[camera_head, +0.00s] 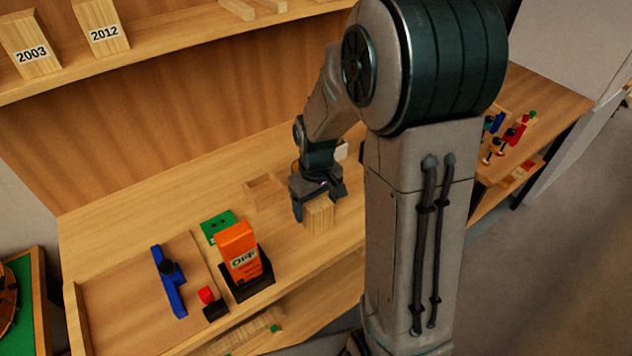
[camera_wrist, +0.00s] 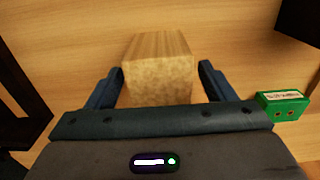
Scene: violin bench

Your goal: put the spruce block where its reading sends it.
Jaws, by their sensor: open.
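The spruce block (camera_head: 319,216) is a pale wooden block standing on the bench top, and it also shows in the wrist view (camera_wrist: 158,75). My gripper (camera_head: 322,203) is over it, with one finger on each side of the block in the wrist view (camera_wrist: 160,85). The jaws are open, with a small gap visible beside the block. An orange meter (camera_head: 239,252) marked "OFF" stands in a dark holder (camera_head: 249,286) to the left of the block. Two blocks labelled 2003 (camera_head: 30,47) and 2012 (camera_head: 102,29) stand on the shelf above.
A green box (camera_head: 217,225) sits behind the meter. A shallow wooden tray (camera_head: 264,190) lies left of my gripper. A blue clamp (camera_head: 169,282) and a red-and-black item (camera_head: 211,303) are at the front left. Coloured clamps (camera_head: 515,133) are at the far right.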

